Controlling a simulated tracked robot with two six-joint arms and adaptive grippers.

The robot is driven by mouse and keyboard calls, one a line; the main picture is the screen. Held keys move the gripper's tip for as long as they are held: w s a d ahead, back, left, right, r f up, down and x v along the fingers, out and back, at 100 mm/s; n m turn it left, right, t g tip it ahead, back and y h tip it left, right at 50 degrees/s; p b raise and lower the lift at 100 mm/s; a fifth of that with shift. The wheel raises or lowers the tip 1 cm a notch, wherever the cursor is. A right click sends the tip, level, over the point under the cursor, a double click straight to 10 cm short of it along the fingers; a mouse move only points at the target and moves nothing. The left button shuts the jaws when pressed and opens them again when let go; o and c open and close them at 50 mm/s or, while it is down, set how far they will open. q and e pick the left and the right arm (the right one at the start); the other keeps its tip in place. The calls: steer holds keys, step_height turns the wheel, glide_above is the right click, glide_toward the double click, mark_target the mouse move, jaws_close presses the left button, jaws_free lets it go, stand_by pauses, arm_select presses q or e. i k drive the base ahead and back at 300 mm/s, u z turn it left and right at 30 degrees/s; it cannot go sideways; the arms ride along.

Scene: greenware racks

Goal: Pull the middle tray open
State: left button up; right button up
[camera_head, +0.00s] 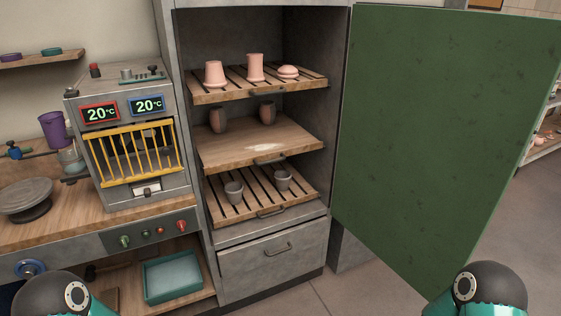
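The middle tray (228,151) is a solid wooden board in the open grey cabinet, between an upper and a lower slatted tray. It has a metal handle (269,160) on its front edge and a pale patch near the front. Two brown cups stand towards its back, a left one (219,121) and a right one (267,113). Its front edge lies roughly in line with the fronts of the other two trays. Neither gripper shows; only rounded dark and teal parts of my arms show at the bottom corners, well apart from the tray.
The upper tray (211,98) holds pink pieces; the lower tray (262,208) holds two grey cups. A drawer (272,262) is below. The green door (440,140) stands wide open at right. A kiln (130,140) stands on the bench at left. Floor in front looks clear.

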mark_target(245, 141)
steer(key=z, duration=0.35)
steer(key=i, duration=1.4)
steer(key=u, duration=0.55)
